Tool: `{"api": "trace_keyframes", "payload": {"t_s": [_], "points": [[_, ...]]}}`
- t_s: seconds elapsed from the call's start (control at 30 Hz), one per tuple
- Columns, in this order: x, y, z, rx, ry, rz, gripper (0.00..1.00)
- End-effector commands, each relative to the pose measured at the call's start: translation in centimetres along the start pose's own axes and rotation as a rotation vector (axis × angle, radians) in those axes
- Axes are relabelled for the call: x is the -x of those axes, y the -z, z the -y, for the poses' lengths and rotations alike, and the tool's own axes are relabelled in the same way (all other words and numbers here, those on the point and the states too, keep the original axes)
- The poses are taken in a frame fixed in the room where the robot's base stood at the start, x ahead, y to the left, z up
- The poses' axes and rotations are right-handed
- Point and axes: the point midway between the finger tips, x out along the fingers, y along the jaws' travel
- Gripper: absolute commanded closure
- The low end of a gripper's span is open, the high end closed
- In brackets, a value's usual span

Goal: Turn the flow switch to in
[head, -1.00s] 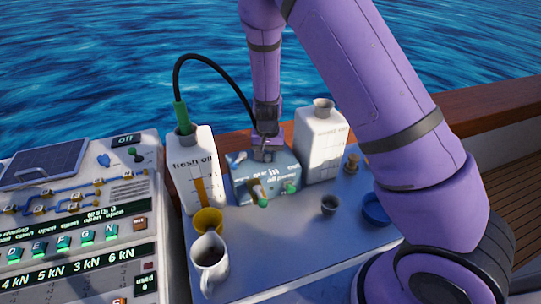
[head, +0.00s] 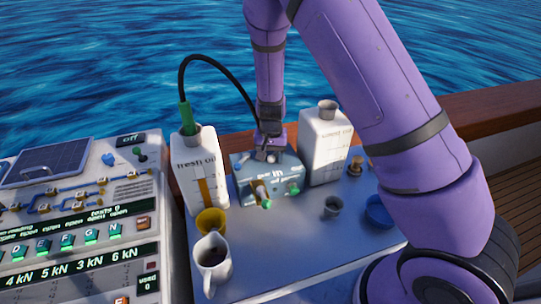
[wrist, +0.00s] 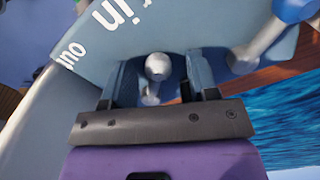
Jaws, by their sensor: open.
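The oil pump box (head: 283,183) stands between two white bottles and carries the words "in" and "our" or "out", partly hidden. My gripper (head: 266,154) points down at the top back of this box. In the wrist view, a short metal lever with a round grey tip (wrist: 157,67) stands between the two open fingers of my gripper (wrist: 157,82); it looks like the flow switch. I see a gap on both sides of the tip. The word "in" lies up and left of it. In the head view my gripper hides this lever.
The fresh oil bottle (head: 190,190) with a green nozzle and black hose stands left, another white bottle (head: 322,150) right. A yellow cup (head: 211,221) and a white mug (head: 212,268) are in front.

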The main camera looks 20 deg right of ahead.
Motion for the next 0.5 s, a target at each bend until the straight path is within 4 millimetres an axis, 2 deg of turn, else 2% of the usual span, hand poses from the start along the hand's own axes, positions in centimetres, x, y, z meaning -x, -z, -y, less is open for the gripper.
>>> {"api": "trace_keyframes", "payload": {"t_s": [0.17,0.5], "points": [[1.9,0.0,0.1,0.001,0.002,-0.003,0.46],[8.1,0.1,0.1,0.002,0.003,-0.004,0.46]]}}
